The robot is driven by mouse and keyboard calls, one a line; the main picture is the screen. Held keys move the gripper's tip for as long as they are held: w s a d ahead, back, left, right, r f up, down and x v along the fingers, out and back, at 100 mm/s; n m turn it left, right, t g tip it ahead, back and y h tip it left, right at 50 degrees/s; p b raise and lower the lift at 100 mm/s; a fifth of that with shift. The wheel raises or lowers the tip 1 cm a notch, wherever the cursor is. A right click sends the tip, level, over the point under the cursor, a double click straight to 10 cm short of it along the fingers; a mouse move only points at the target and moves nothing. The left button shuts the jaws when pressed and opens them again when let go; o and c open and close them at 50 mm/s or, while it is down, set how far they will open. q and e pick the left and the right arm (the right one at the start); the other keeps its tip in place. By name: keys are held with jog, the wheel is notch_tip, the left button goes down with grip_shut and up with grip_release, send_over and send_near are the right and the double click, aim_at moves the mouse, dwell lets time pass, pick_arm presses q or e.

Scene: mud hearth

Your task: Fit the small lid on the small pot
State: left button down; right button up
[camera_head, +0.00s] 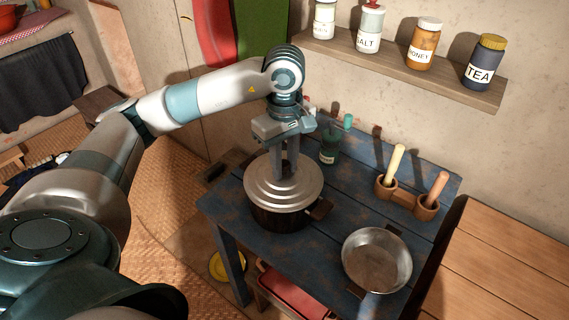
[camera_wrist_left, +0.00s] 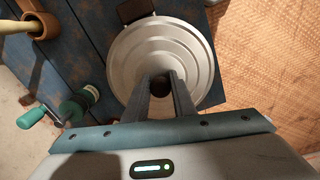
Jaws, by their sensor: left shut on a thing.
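The small lid (camera_head: 262,195) is a round, ringed, silver metal disc. It lies level over the top of the dark small pot (camera_head: 279,217) on the blue table; whether it is fully seated I cannot tell. My left gripper (camera_head: 286,176) points straight down, shut on the dark knob at the lid's middle. In the left wrist view the lid (camera_wrist_left: 124,55) fills the middle, with the knob (camera_wrist_left: 160,84) between the fingers (camera_wrist_left: 161,82). A dark pot handle (camera_wrist_left: 135,10) sticks out past the lid's edge. My right gripper is not in view.
An open metal pan (camera_head: 376,262) stands at the table's front right. A wooden double holder (camera_head: 407,197) with two pestle-like handles stands behind it. A green bottle (camera_head: 329,148) stands close behind the pot. A wall shelf (camera_head: 400,68) holds jars.

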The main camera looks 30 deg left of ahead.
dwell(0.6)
pick_arm(q)
jog(key=c, duration=1.4)
grip_release()
jog(key=shift+r, duration=0.1)
